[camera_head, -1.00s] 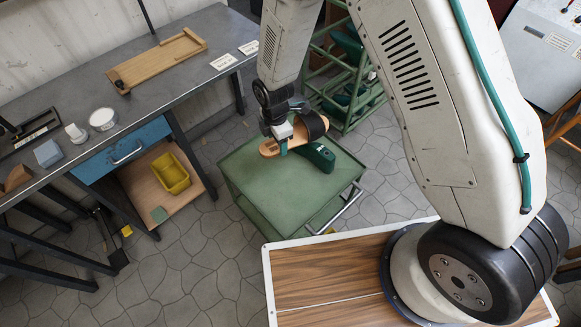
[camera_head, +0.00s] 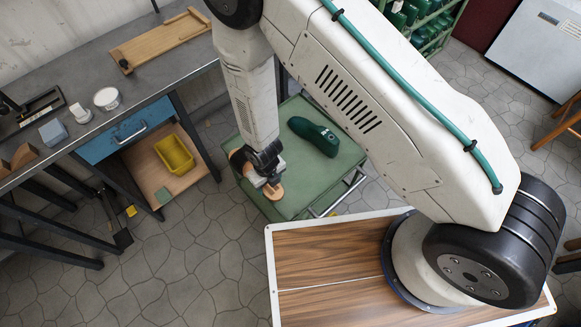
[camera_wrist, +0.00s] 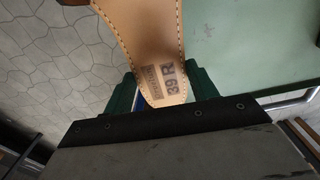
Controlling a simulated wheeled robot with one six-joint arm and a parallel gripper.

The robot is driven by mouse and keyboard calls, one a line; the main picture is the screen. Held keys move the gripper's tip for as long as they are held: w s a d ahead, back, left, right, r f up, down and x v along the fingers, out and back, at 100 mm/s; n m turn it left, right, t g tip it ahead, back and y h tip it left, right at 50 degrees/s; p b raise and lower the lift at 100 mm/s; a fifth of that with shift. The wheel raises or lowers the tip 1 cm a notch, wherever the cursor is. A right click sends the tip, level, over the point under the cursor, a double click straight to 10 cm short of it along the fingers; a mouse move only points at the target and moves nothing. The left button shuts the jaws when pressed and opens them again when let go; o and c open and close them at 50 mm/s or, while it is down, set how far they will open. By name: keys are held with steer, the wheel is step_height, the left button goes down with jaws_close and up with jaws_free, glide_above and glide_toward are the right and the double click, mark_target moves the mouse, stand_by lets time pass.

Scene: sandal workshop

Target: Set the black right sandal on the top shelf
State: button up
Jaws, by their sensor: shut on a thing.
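The sandal (camera_head: 275,191) has a tan sole and a dark strap, and my gripper (camera_head: 268,179) is shut on it. In the wrist view, the green fingers (camera_wrist: 158,92) of my gripper grip the heel end of the tan insole (camera_wrist: 152,45), which is stamped "39 R". The sandal is over the front left part of the green cart top (camera_head: 297,195); whether it touches the surface cannot be told. My arm hides part of the sandal. A green rack (camera_head: 443,22) with shelves of dark green shapes stands at the upper right.
A dark green shoe last (camera_head: 313,137) lies on the cart, behind and right of the sandal. The grey workbench (camera_head: 60,90) at left carries a wooden board (camera_head: 160,42) and small items. A yellow bin (camera_head: 174,154) sits on its lower shelf. A grey cabinet (camera_head: 530,45) stands at right.

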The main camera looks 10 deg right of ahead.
glide_above(290, 176)
steer(key=shift+s+a+f, duration=0.2)
steer(key=shift+a+f, duration=0.1)
steer(key=shift+f, duration=0.1)
steer(key=shift+w+d+f, duration=0.1)
steer(key=shift+d+f, duration=0.05)
steer(key=shift+f, duration=0.75)
steer(key=shift+w+d+f, duration=0.1)
steer(key=shift+f, duration=0.8)
steer(key=o, duration=1.2)
steer(key=shift+r, duration=0.1)
